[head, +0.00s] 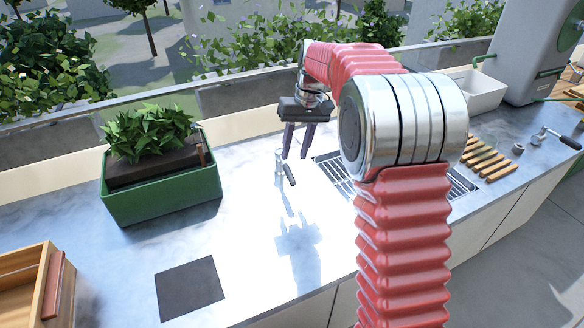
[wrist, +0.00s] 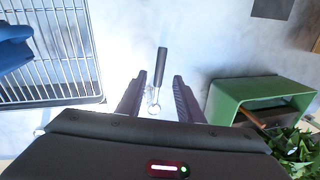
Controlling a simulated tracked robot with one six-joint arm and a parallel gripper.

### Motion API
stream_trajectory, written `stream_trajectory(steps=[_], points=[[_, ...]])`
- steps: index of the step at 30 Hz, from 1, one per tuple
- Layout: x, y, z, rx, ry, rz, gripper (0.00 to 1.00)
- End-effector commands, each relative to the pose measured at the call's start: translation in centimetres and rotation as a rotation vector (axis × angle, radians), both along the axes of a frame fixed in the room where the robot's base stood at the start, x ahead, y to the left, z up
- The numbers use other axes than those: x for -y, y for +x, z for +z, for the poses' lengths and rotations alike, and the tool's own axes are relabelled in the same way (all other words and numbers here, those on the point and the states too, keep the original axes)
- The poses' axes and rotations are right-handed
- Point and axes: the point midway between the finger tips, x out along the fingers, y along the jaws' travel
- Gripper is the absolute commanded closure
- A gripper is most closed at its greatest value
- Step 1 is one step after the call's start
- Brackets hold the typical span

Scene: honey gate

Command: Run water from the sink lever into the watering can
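The sink lever (head: 290,174) has a black handle and a metal base on the counter; it also shows in the wrist view (wrist: 161,63), lying between and beyond the fingertips. My gripper (head: 296,156) points down above the lever, fingers apart and empty. In the wrist view my gripper (wrist: 158,76) frames the lever's metal part without visibly gripping it. A blue object (wrist: 12,48), perhaps the watering can, is cut off at the left edge over the metal grate (wrist: 62,52). In the head view my arm hides much of the grate (head: 333,174) and the blue object does not show.
A green planter (head: 165,195) with a leafy plant stands left of the lever. A dark square (head: 189,289) and a wooden box (head: 25,285) are nearer left. Wooden slats (head: 490,163), a white basin (head: 478,91) and a crank (head: 553,135) are at right.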

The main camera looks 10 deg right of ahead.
Motion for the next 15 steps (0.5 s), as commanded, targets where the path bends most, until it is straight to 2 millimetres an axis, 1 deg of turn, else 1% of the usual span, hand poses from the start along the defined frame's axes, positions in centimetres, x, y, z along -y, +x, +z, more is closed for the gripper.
stream_trajectory(steps=[3,9,12,15], points=[[-0.4,-0.1,-1.9,-0.003,0.0,0.001,0.67],[-0.9,-0.1,-4.7,-0.002,0.0,-0.001,0.67],[-1.1,-0.1,-5.7,-0.002,0.0,-0.001,0.67],[-1.3,-0.1,-6.3,0.001,0.0,0.0,0.67]])
